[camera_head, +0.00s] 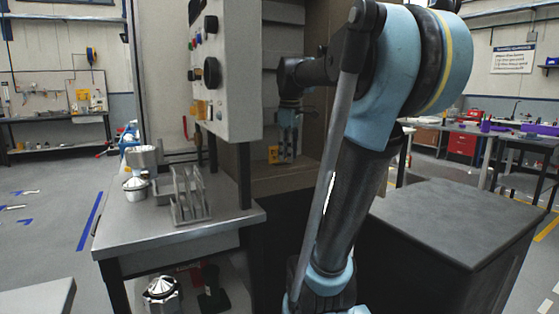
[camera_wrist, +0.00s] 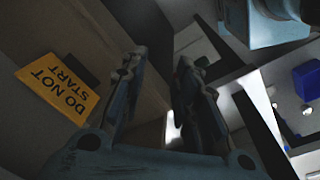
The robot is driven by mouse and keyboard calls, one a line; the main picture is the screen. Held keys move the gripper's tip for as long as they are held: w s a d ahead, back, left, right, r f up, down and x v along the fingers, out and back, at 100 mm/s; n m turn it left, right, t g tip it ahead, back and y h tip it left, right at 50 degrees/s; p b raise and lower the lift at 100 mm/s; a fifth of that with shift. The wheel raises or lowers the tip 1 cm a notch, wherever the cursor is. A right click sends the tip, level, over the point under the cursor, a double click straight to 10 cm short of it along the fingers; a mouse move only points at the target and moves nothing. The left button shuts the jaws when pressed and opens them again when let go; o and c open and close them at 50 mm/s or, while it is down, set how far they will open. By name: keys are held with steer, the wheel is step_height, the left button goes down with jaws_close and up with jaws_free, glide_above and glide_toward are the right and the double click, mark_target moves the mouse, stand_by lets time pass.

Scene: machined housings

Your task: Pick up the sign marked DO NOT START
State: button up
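The yellow sign with black DO NOT START lettering (camera_wrist: 57,88) is at the left of the wrist view, outside the fingers. In the head view it is a small yellow patch (camera_head: 273,154) low in the brown recess, just left of my gripper (camera_head: 289,155). My gripper points down there. In the wrist view, my gripper (camera_wrist: 160,68) is open, its two fingers apart with nothing held between them. What supports the sign cannot be made out.
A grey control panel (camera_head: 224,75) with knobs hangs left of my gripper. Below it, a metal bench (camera_head: 150,225) holds a slotted metal rack (camera_head: 187,195) and metal parts. A dark, bare-topped cabinet (camera_head: 455,220) stands at the right. Brown recess walls are close to my gripper.

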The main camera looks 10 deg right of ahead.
steer(key=w+r+n+g, duration=0.1)
steer(key=w+r+n, duration=0.9)
steer(key=w+r, duration=0.55)
steer(key=f, duration=1.6)
steer(key=shift+w+d+f, duration=0.15)
steer(key=shift+w+f, duration=0.05)
steer(key=shift+f, duration=0.7)
steer(key=shift+f, duration=0.2)
steer(key=shift+c, duration=0.3)
jaws_close()
